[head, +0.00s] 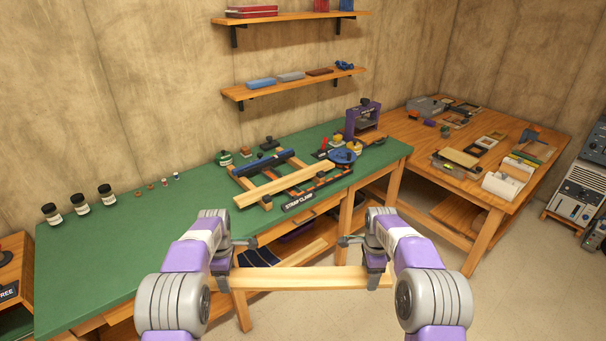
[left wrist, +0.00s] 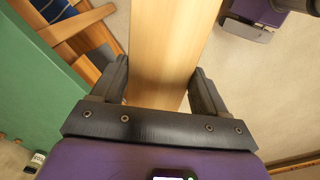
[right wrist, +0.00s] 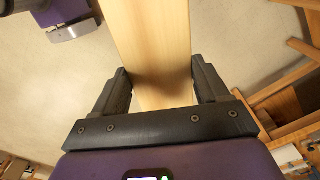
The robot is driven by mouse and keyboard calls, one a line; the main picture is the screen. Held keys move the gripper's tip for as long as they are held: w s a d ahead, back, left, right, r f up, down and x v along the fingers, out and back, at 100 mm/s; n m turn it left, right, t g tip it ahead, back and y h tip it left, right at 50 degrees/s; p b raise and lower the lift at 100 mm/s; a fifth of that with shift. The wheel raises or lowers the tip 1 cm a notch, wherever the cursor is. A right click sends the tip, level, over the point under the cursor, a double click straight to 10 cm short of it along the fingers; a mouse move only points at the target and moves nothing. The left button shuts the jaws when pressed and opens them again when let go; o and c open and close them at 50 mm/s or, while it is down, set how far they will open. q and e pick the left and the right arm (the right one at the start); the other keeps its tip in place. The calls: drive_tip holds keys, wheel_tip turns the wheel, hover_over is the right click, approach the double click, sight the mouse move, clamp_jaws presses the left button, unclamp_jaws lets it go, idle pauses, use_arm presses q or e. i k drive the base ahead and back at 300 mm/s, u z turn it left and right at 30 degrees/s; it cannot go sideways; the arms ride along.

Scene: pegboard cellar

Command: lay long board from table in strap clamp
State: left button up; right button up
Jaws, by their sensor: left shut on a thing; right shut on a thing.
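A long pale wooden board (head: 305,278) is held level in front of the green table, clear of its front edge. My left gripper (head: 222,280) is shut on the board near its left end; the board also shows between its fingers in the left wrist view (left wrist: 170,50). My right gripper (head: 377,278) is shut on the board near its right end, and the right wrist view shows it too (right wrist: 155,45). The strap clamp (head: 301,200) lies on the green table with its label facing front. Another light board (head: 283,186) lies across it.
The green table (head: 130,260) has a clear left part, with several small jars (head: 80,204) along the back. A purple tool (head: 363,119) stands at the back right. A second wooden table (head: 400,122) with trays and tools is at right. Two shelves hang above.

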sight(276, 173)
drive_tip(key=z, duration=0.65)
drive_tip(key=i, duration=1)
drive_tip(key=z, duration=0.4)
drive_tip(key=i, duration=1.15)
drive_tip(key=u, duration=0.9)
drive_tip(key=i, duration=0.55)
drive_tip(key=u, duration=1)
drive_tip(key=i, duration=0.35)
drive_tip(key=u, duration=0.4)
